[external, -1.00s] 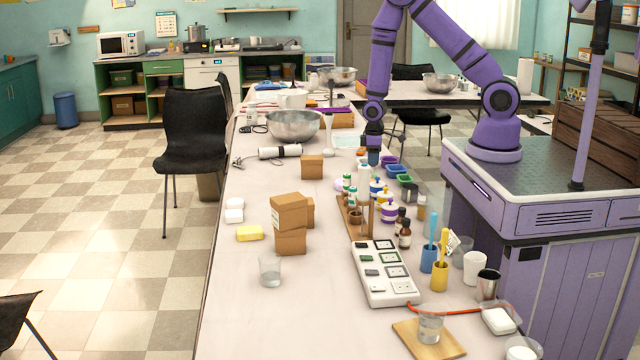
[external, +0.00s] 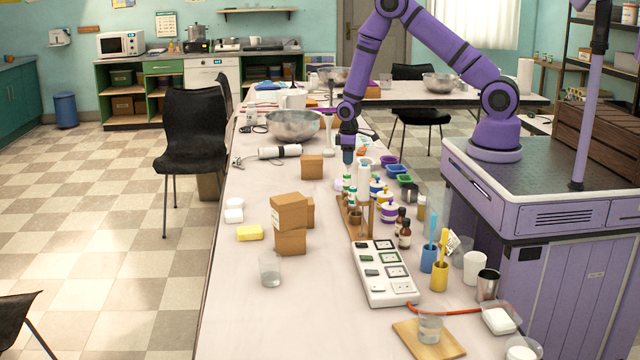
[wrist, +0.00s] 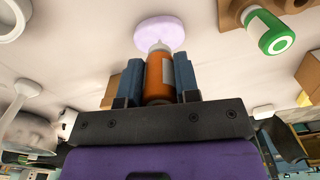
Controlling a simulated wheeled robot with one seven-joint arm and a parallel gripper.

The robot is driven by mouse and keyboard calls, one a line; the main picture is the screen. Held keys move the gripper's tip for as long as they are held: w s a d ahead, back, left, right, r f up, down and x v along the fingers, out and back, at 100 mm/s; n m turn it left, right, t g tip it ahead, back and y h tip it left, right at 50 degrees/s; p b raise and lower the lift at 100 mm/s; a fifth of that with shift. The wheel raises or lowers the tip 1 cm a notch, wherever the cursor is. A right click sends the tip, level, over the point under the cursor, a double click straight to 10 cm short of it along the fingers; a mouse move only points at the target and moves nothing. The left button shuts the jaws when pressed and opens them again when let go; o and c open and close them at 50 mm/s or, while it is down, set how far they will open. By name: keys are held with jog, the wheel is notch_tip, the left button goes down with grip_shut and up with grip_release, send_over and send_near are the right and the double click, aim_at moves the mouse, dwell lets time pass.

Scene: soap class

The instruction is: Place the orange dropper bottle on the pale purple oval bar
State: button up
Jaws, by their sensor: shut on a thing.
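The orange dropper bottle (wrist: 159,76) is between the blue fingers of my gripper (wrist: 160,82) in the wrist view, its pale tip pointing away from the palm. My gripper is shut on it. The pale purple oval bar (wrist: 160,32) lies on the table just beyond the bottle's tip in that view. The tip overlaps the bar's near edge in the picture; I cannot tell whether they touch. In the external view my gripper (external: 348,157) points down over the table, behind the bottle rack. The held bottle is too small to make out there.
A wooden rack (external: 352,218) with green-capped bottles stands close to my gripper; one green-capped bottle (wrist: 268,32) shows at the wrist view's upper right. Small coloured tubs (external: 398,171) are to the right. Cardboard boxes (external: 290,212) stand at left. The table's left part is mostly clear.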

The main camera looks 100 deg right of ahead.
jog(key=shift+w+d+f, duration=0.1)
jog(key=shift+w+d, duration=0.2)
jog(key=shift+w, duration=0.3)
jog(key=shift+w+d+f, duration=0.1)
jog(key=shift+w+d, duration=0.2)
jog(key=shift+w, duration=0.3)
jog(key=shift+f, duration=1.65)
jog(key=shift+f, duration=0.1)
jog(key=o, duration=0.9)
